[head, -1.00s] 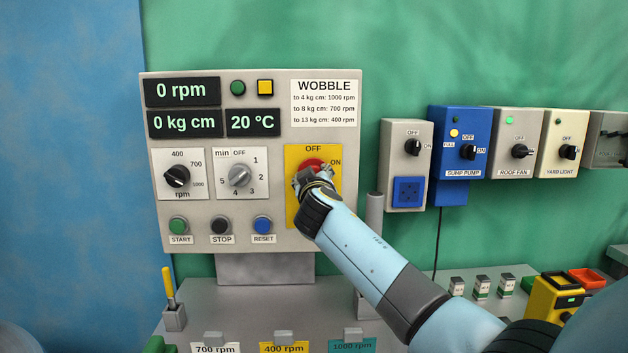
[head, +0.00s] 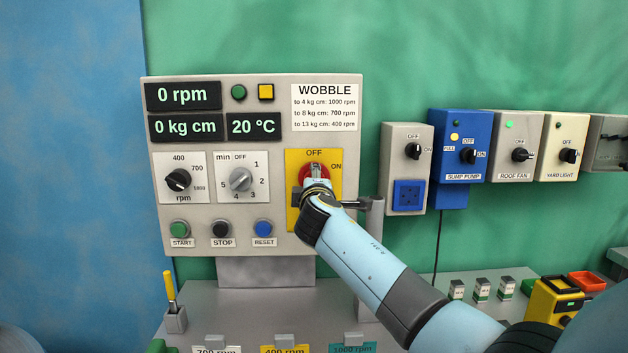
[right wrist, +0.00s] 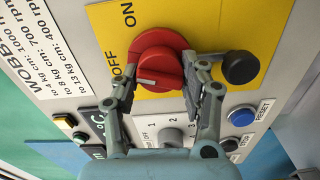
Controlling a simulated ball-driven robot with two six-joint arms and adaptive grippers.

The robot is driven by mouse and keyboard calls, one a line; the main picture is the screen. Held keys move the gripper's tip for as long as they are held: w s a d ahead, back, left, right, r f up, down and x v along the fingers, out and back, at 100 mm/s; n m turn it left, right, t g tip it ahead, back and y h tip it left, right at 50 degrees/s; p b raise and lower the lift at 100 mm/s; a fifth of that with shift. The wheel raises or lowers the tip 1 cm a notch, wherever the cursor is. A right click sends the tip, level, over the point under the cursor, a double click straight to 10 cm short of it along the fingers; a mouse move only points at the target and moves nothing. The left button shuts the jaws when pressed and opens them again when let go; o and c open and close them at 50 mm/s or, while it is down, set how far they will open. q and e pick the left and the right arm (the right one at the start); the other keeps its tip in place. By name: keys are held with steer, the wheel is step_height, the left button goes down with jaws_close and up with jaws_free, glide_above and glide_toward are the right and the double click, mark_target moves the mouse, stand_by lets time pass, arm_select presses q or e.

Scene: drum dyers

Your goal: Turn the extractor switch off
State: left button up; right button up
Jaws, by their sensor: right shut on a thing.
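The extractor switch is a red rotary knob (head: 305,173) on a yellow plate (head: 294,215) of the grey control panel, with OFF above and ON at upper right. In the right wrist view the red knob (right wrist: 160,55) has a ridge with a white mark turned towards the OFF label. My right gripper (head: 316,182) is at the knob and hides its lower part. In the right wrist view the gripper (right wrist: 160,87) has a finger on each side of the ridge and is shut on it. My left gripper is not in view.
A dark bar (head: 356,204) reaches from a grey post (head: 374,225) close beside my gripper. A black round end (right wrist: 240,67) shows near the right finger in the wrist view. Dials and buttons lie left of the plate; other switch boxes (head: 461,150) hang to the right.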

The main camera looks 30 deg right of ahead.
steer(key=shift+f+n+p, duration=0.1)
steer(key=shift+n+p, duration=0.4)
steer(key=shift+n, duration=1.4)
steer(key=o, duration=1.2)
steer(key=shift+s+a, duration=0.1)
steer(key=v, duration=1.1)
steer(key=shift+s+a, duration=0.15)
steer(key=shift+s, duration=0.2)
